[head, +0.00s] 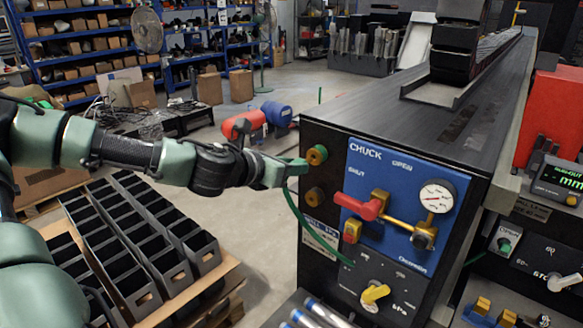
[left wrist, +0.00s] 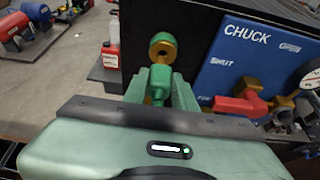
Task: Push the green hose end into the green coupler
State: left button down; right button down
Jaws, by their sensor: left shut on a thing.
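The green coupler (head: 317,155) is a brass fitting with a green ring on the dark end face of the machine, left of the blue CHUCK panel. It also shows in the left wrist view (left wrist: 163,47), straight beyond my fingers. My left gripper (head: 294,168) is shut on the green hose end (left wrist: 159,83), close to the coupler. Whether the hose end touches the coupler is hard to tell. The green hose (head: 305,226) hangs from the gripper and curves down to the right across the machine's front. My right gripper is not in view.
A second brass fitting (head: 315,196) sits below the coupler. The blue panel (head: 385,215) carries a red-handled valve (head: 359,206) and a gauge (head: 437,197). Black bins (head: 130,240) stand on a pallet at lower left. Open floor lies left of the machine.

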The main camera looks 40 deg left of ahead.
aim_at(300, 160)
pick_arm(q)
jog(key=shift+w+d+b, duration=0.1)
jog(key=shift+w+b, duration=1.05)
jog(key=shift+w, duration=0.35)
jog(key=c, duration=1.3)
grip_release()
jog(key=shift+o, duration=1.2)
jog(key=shift+w+d, duration=0.1)
jog(key=v, duration=0.7)
jog(key=shift+s, duration=0.4)
jog(key=shift+r, duration=0.15)
